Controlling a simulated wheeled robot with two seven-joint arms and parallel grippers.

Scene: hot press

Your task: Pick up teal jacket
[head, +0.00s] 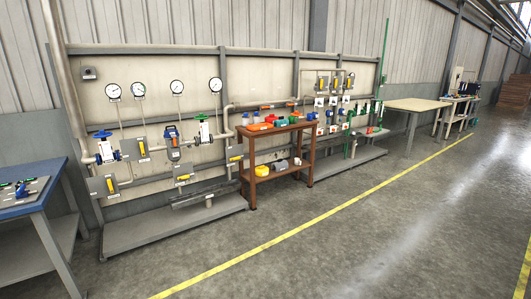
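I see no teal jacket that I can make out in the head view. A brown two-level wooden table (272,165) stands in the middle, with small red, green and blue items on its top. A teal-green item (281,123) lies on that top, too small to tell what it is. Neither of my grippers is in view.
A pipe panel with gauges (113,91) and valves lines the wall behind the table. A blue workbench (35,186) is at the left edge. A pale table (418,104) stands farther right. The floor right of the yellow line (320,219) is clear.

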